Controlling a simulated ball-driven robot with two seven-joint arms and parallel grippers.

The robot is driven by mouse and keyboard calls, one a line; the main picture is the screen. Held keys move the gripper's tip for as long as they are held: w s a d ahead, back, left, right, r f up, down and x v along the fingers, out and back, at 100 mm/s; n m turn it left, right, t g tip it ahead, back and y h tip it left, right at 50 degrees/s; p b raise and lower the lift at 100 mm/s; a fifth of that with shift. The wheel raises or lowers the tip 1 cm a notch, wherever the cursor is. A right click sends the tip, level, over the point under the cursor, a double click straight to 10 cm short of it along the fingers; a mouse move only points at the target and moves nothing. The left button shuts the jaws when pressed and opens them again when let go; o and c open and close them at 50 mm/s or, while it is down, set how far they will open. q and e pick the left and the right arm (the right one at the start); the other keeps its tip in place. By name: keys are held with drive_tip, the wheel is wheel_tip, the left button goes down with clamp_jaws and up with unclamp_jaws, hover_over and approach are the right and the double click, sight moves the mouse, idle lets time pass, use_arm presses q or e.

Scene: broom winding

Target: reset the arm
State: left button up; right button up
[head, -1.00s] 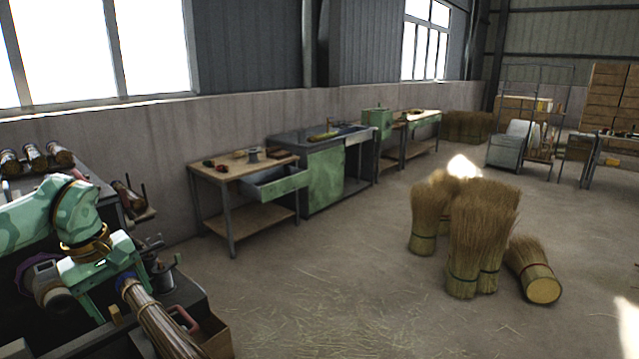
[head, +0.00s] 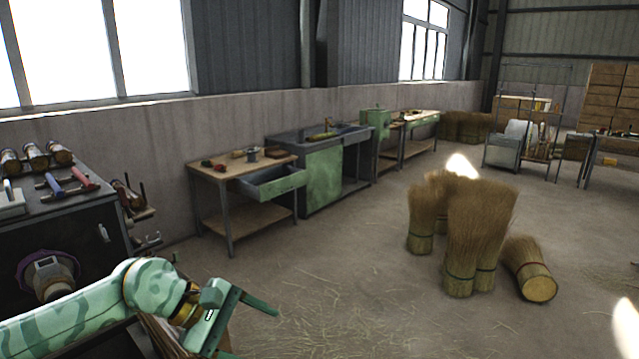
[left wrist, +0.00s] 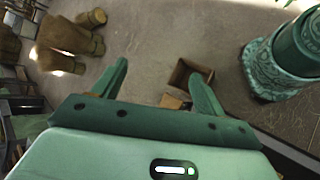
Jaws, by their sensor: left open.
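My left arm reaches in from the lower left of the head view, low over the front of the dark workbench (head: 85,215). Its green gripper (head: 256,335) points to the right with its two fingers spread and nothing between them. My right gripper is not in view. The arm hides most of the area below it.
Hammers (head: 66,185) lie on the dark bench. A wooden table with an open drawer (head: 270,183) stands by the wall. Straw bundles (head: 475,230) stand on the floor at right. An open cardboard box (left wrist: 180,78) is near the fingers in the wrist view.

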use_arm(q)
drive_tip(key=s+d+r+n+t+h, duration=0.5)
drive_tip(key=d+r+n+t+h, duration=0.4)
drive_tip(key=n, duration=0.5)
drive_tip(key=a+f+n+t+y, duration=0.4)
drive_tip(key=a+n+y, duration=0.4)
drive_tip(key=n, duration=0.6)
drive_tip(key=a+f+n+t+y, duration=0.35)
drive_tip(key=a+n+y, duration=0.25)
drive_tip(key=n+y, duration=0.5)
drive_tip(key=s+a+f+n+g+y, duration=0.2)
drive_tip(key=s+a+f+n+g, duration=0.5)
drive_tip(key=s+f, duration=0.25)
drive_tip(key=s+a+f+n+g+y, duration=0.3)
drive_tip(key=s+a+f+n+g, duration=0.25)
drive_tip(key=s+f+n, duration=0.35)
drive_tip(key=s+d+f+g+h, duration=0.1)
drive_tip(key=s+d+f+h, duration=0.1)
drive_tip(key=f, duration=1)
drive_tip(key=s+d+f+g+h, duration=0.1)
drive_tip(key=s+d+f+h, duration=0.1)
drive_tip(key=f, duration=0.9)
drive_tip(key=s+f+n+g+h, duration=0.1)
drive_tip(key=s+f+n+g, duration=0.1)
drive_tip(key=s+f, duration=1.4)
drive_tip(key=s+g, duration=0.1)
drive_tip(key=s, duration=0.3)
drive_tip(key=shift+s+a+f+n, duration=0.15)
drive_tip(key=shift+s+f+n, duration=0.05)
drive_tip(key=shift+n, duration=0.1)
